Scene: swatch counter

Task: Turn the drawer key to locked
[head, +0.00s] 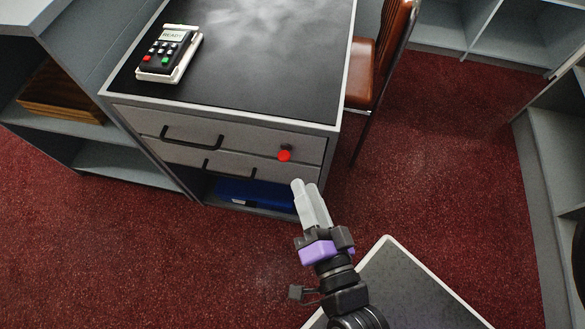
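The drawer key (284,155) shows as a red round head on a dark mount, on the right part of the upper drawer front (225,135). Which way the key is turned is too small to tell. My gripper (303,184) is below and slightly right of the key in the head view, in front of the desk and apart from the key. Its two pale fingers lie close together with nothing seen between them. Whether a gap is left between the tips is not clear.
The upper drawer has a black handle (191,138); the lower drawer has another (214,172). A card terminal (168,54) stands on the black desktop (255,60). A blue item (255,194) lies under the drawers. A brown chair (372,70) stands right of the desk.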

